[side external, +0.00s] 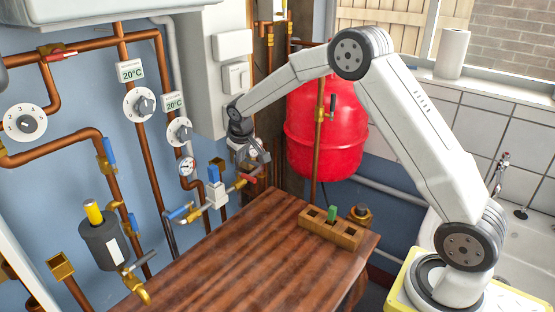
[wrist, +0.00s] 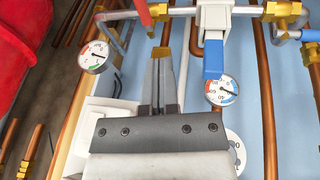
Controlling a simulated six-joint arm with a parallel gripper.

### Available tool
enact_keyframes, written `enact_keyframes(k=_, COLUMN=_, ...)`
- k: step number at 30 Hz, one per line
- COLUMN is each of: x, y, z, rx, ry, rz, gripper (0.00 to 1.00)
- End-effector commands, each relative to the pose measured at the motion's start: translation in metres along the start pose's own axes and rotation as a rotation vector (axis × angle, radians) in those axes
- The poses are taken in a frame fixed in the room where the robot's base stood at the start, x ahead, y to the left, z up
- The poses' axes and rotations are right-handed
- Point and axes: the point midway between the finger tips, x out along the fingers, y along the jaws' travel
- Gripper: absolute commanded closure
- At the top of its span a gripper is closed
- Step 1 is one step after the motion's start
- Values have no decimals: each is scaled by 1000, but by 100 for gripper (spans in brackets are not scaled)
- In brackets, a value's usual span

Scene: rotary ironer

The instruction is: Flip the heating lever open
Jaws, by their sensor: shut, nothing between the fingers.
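The frames carry no label that tells which lever is the heating lever. A red lever (side external: 248,178) sits on the brass-ended pipe fitting by the wall, close to my gripper (side external: 262,160). In the wrist view the red lever (wrist: 145,12) is at the top, just beyond and left of my fingertips (wrist: 162,52). Contact is not clear. A blue lever (wrist: 214,58) hangs from the white valve body (wrist: 215,15), right of the fingers. My gripper is shut and empty. The white valve body also shows in the side view (side external: 216,194).
Pressure gauges (wrist: 93,57) and (wrist: 222,90) flank my fingers. Copper pipes (side external: 155,150) and dials (side external: 138,104) cover the wall. A red tank (side external: 325,130) stands behind the arm. The wooden table (side external: 230,260) is mostly clear, with a wooden block holder (side external: 330,232) at its right.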

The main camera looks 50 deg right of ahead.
Motion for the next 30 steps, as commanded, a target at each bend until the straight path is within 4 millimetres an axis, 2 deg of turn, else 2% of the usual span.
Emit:
enact_keyframes(k=12, x=56, y=0, z=1, rx=0, ry=-2, rz=-1, gripper=100)
enact_keyframes(k=18, x=76, y=10, z=7, rx=2, ry=-1, rz=-1, gripper=100)
enact_keyframes(k=24, x=87, y=14, z=10, rx=0, ry=1, rz=-2, gripper=100)
enact_keyframes(k=30, x=89, y=15, z=10, rx=0, ry=2, rz=-2, gripper=100)
